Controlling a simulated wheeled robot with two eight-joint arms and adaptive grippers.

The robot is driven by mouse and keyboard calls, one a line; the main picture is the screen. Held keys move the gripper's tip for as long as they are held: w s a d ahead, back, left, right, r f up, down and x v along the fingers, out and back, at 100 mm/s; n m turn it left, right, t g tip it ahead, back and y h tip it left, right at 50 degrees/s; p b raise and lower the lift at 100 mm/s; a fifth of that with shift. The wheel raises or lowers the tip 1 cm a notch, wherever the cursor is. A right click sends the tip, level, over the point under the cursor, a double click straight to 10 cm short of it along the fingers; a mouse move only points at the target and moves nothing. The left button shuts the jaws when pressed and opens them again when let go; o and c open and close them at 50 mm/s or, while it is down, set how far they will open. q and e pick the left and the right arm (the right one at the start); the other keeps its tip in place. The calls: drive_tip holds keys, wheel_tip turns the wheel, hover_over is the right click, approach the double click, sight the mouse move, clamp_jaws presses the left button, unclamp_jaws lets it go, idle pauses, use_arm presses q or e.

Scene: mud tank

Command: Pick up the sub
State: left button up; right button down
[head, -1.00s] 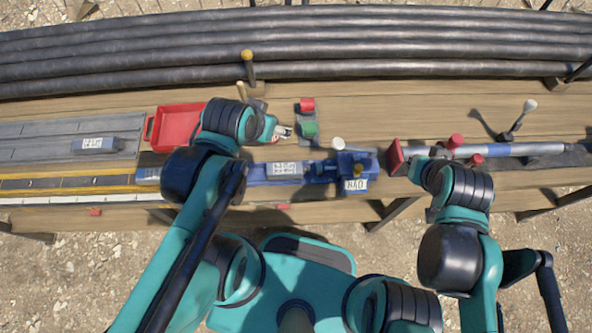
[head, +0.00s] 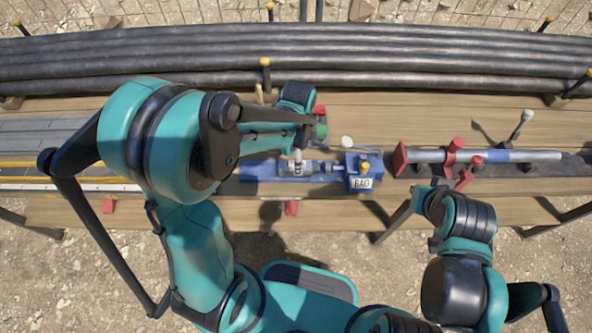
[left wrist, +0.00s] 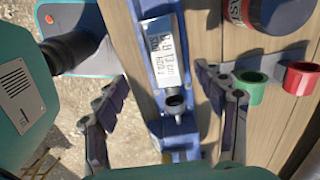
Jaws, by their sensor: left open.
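The sub shows in the left wrist view as a grey body with a white printed label (left wrist: 160,45) and a dark round end (left wrist: 175,102). It lies in a blue holder (left wrist: 207,105) on the wooden bench. In the head view its labelled part (head: 298,169) is partly covered by my left gripper (head: 297,156). In the left wrist view the left gripper (left wrist: 163,122) is open, one finger on each side of the holder, with nothing held. My right gripper (head: 418,199) is mostly hidden by its wrist, right of the blue holder.
Green (left wrist: 251,88) and red (left wrist: 298,78) rings sit close beside one left finger. A blue clamp block (head: 358,172) closes the holder's right end. A long grey bar (head: 510,156) with red clamps lies to the right. Black pipes (head: 420,60) line the back.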

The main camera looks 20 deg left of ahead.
sight(286, 166)
use_arm(q)
drive_tip(key=f+b, duration=0.1)
drive_tip(key=f, duration=0.3)
drive_tip(key=f+b, duration=0.1)
drive_tip(key=f, duration=0.1)
drive_tip(key=shift+w+a+f+b, duration=0.1)
drive_tip(key=shift+w+a+b, duration=0.1)
drive_tip(key=shift+w+b, duration=0.2)
clamp_jaws()
